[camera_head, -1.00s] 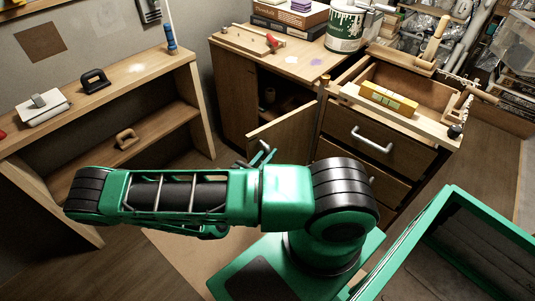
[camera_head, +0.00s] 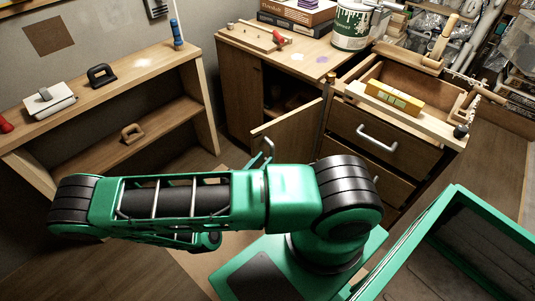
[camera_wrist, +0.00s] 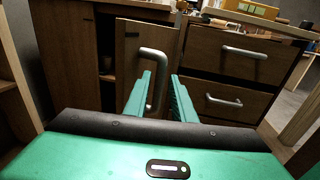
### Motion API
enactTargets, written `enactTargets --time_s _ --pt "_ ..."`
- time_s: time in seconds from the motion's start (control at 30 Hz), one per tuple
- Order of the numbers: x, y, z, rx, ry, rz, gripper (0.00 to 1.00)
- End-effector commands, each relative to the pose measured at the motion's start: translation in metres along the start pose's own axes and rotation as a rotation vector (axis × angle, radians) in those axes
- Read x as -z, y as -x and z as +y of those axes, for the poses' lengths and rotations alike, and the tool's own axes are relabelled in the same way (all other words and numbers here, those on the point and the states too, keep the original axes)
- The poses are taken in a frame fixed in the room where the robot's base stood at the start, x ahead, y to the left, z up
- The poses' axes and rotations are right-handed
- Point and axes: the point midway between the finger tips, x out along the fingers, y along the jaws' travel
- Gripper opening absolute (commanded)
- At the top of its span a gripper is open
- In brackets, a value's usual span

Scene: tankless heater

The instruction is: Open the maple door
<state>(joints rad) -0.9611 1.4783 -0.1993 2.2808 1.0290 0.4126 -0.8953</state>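The maple door (camera_head: 287,137) is the wooden door of the cabinet at the back. It stands partly open, its free edge to the left and a dark gap beside it. It also shows in the wrist view (camera_wrist: 130,62), with a grey vertical bar handle (camera_wrist: 161,68). My gripper (camera_wrist: 161,78) is open, its two green fingers pointing at the door. The handle shows between the fingers; I cannot tell whether they touch it. In the head view my arm hides most of the gripper and the door's lower part.
A wooden shelf unit (camera_head: 110,88) stands at left. A green open-topped frame (camera_head: 455,250) is at front right.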

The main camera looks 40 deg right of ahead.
Motion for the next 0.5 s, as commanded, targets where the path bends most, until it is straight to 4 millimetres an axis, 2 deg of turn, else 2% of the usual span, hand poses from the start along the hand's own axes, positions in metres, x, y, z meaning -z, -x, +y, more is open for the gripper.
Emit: enactTargets --time_s 0.03,0.2,0.5 --pt "0.001 0.010 0.001 -0.003 -0.001 0.002 0.23" --pt "0.001 0.034 0.001 -0.002 -0.002 0.002 0.23" --pt "0.000 0.045 0.001 0.000 0.000 0.000 0.23"
